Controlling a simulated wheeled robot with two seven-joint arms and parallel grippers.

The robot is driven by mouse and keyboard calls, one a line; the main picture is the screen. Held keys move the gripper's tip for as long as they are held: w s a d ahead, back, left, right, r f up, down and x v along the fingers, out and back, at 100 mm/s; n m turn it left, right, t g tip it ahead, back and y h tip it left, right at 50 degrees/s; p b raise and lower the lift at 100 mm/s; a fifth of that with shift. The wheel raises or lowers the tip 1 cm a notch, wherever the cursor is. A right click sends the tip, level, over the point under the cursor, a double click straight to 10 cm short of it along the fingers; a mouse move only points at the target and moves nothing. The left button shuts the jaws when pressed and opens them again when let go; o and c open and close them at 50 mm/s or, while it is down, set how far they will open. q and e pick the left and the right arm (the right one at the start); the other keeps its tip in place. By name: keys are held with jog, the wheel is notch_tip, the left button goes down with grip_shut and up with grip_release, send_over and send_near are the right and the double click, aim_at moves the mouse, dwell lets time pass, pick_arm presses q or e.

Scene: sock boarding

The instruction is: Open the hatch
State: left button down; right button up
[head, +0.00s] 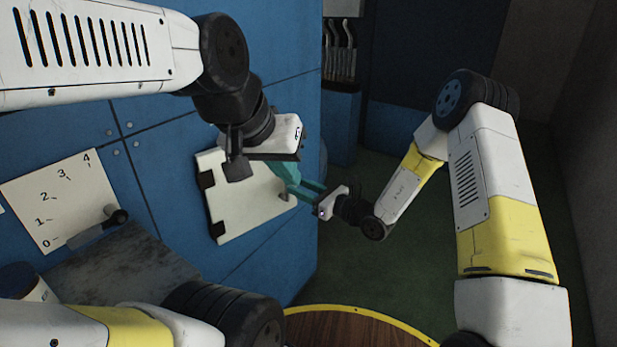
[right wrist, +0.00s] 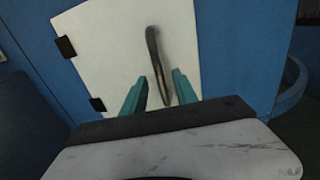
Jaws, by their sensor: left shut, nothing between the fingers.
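The hatch (head: 242,207) is a white panel on the blue wall, with dark hinges on its left side. It looks flush with the wall. Its dark, worn handle (right wrist: 154,55) stands upright in the right wrist view. My right gripper (right wrist: 160,84) is open, its teal fingers on either side of the handle's lower end; I cannot tell whether they touch it. In the head view the right gripper (head: 306,190) reaches in from the right to the hatch's right edge. My left gripper (head: 287,174) is shut and empty in front of the hatch, partly covering it, close to the right gripper's fingers.
A white dial plate numbered 0 to 4 (head: 55,195) with a dark-knobbed lever (head: 118,216) is left of the hatch. A grey ledge (head: 135,265) lies below it. A round wooden top with a yellow rim (head: 350,325) is at the bottom. Green floor (head: 390,260) is open at right.

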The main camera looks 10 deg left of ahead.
jog(key=shift+v, duration=1.55)
